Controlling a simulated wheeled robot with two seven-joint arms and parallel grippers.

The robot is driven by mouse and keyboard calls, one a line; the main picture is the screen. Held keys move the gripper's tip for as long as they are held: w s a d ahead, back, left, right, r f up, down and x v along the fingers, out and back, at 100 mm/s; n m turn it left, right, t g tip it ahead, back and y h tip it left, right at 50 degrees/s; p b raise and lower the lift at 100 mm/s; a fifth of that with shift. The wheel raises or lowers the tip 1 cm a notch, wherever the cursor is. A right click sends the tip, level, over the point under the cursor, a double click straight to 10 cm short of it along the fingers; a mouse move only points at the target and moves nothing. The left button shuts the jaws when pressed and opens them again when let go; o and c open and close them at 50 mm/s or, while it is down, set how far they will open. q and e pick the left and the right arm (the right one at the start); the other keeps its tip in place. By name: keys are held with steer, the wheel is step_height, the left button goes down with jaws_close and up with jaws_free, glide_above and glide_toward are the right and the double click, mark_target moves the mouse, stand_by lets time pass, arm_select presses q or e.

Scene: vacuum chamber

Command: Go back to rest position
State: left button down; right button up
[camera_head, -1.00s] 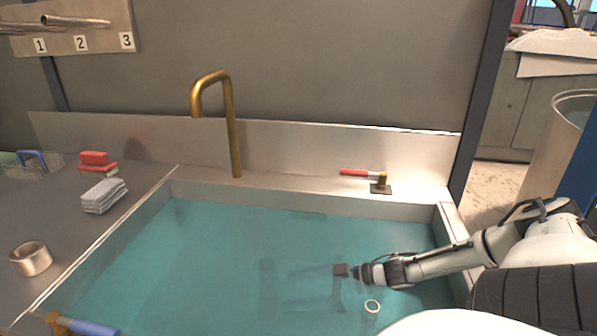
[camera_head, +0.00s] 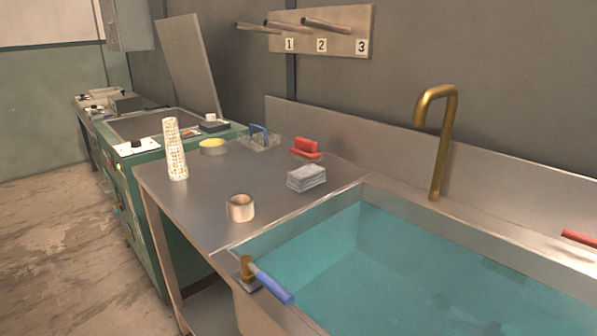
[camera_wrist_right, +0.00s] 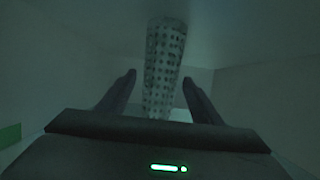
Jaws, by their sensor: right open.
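My right gripper (camera_wrist_right: 159,77) shows in the right wrist view with its two fingers spread apart. A tall perforated tube (camera_wrist_right: 164,60) appears between and beyond the fingers, in a dim greenish space. I cannot tell whether it touches them. Neither gripper shows in the head view, and my left gripper is in no view.
In the head view, a water-filled sink (camera_head: 400,205) with a brass faucet (camera_head: 438,140) fills the right. Floor is clear at left.

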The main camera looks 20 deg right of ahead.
mark_target(436, 323)
steer(key=shift+w+a+r+p, duration=0.1)
steer(key=shift+w+r+p, duration=0.15)
steer(key=shift+r, duration=0.2)
steer(key=shift+w+a+r+p, duration=0.15)
steer(key=shift+r+p, duration=0.15)
steer(key=shift+r, duration=0.75)
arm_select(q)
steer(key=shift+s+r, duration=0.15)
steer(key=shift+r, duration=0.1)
arm_select(e)
steer(key=shift+r, duration=0.15)
